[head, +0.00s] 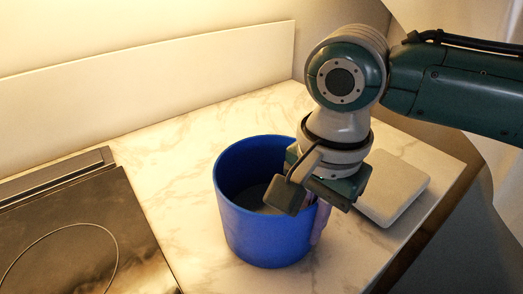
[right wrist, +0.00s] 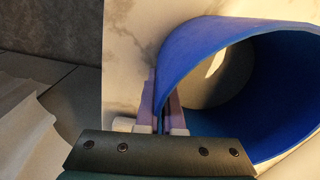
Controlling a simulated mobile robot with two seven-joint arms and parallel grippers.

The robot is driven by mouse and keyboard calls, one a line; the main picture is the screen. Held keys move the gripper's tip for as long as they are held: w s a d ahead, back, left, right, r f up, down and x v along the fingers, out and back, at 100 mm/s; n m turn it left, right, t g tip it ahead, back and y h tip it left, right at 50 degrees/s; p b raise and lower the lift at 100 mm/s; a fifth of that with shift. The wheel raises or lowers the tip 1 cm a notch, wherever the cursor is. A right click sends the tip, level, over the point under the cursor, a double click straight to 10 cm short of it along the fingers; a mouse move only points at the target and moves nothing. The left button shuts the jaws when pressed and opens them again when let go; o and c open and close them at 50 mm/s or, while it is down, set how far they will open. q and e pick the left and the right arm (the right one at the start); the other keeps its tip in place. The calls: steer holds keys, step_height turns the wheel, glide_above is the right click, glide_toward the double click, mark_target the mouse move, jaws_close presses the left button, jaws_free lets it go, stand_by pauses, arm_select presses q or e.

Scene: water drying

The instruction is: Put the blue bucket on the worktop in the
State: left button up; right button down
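The blue bucket (head: 262,225) stands upright on the marble worktop (head: 180,185), right of the dark hob. Its inside is partly visible and looks empty. My right gripper (head: 315,208) comes down over the bucket's right side. In the right wrist view my right gripper (right wrist: 161,100) has one finger on each side of the wall of the blue bucket (right wrist: 200,45), shut on it at the rim. In the head view, one pale purple finger shows outside the wall; the other is mostly hidden. My left gripper is not in view.
A dark hob (head: 85,240) lies to the left of the bucket. A flat pale square item (head: 395,190) lies on the worktop to the right, behind my wrist. A white backsplash (head: 150,85) runs along the back. The worktop's edge is at the right.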

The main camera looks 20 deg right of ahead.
steer(key=shift+f, duration=0.1)
steer(key=c, duration=1.4)
jaws_free()
steer(key=shift+c, duration=0.2)
steer(key=o, duration=0.4)
